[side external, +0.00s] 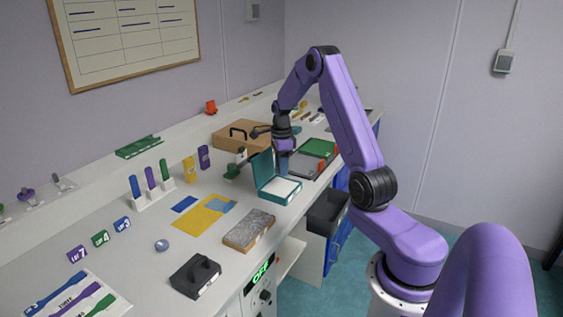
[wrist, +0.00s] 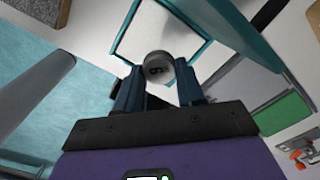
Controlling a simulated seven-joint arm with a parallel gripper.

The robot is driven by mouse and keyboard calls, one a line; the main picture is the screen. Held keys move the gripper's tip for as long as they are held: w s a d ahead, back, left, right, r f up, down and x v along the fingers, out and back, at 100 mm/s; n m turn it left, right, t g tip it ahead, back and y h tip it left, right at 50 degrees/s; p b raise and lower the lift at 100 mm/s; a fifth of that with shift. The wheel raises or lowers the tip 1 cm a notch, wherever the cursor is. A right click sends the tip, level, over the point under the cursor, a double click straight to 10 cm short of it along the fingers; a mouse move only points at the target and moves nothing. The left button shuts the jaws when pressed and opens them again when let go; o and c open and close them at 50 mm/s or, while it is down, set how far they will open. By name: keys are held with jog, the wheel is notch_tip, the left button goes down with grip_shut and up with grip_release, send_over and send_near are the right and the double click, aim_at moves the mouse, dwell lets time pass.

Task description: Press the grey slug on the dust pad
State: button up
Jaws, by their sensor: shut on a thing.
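The grey slug (wrist: 158,66) is round with a dark mark on its face, and sits between my fingertips in the wrist view. My gripper (wrist: 157,78) is shut on it. The dust pad looks to be the white pad (side external: 283,190) in the teal case (side external: 270,196), whose lid stands open. The pad also shows in the wrist view (wrist: 185,38), behind the slug. In the side view my gripper (side external: 283,168) is above the case, by the lid; the slug cannot be made out there. I cannot tell whether slug and pad touch.
A grey speckled block (side external: 249,230) and a yellow mat (side external: 199,216) lie nearer on the bench. A green-topped tray (side external: 317,148) is just beyond the case, with a cardboard box (side external: 236,134) farther left. A black bin (side external: 327,212) hangs at the bench front.

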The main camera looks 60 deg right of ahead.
aim_at(282, 186)
jog(key=shift+f, duration=2.1)
jog(key=shift+f, duration=0.7)
dwell(0.9)
jog(key=shift+r, duration=3.65)
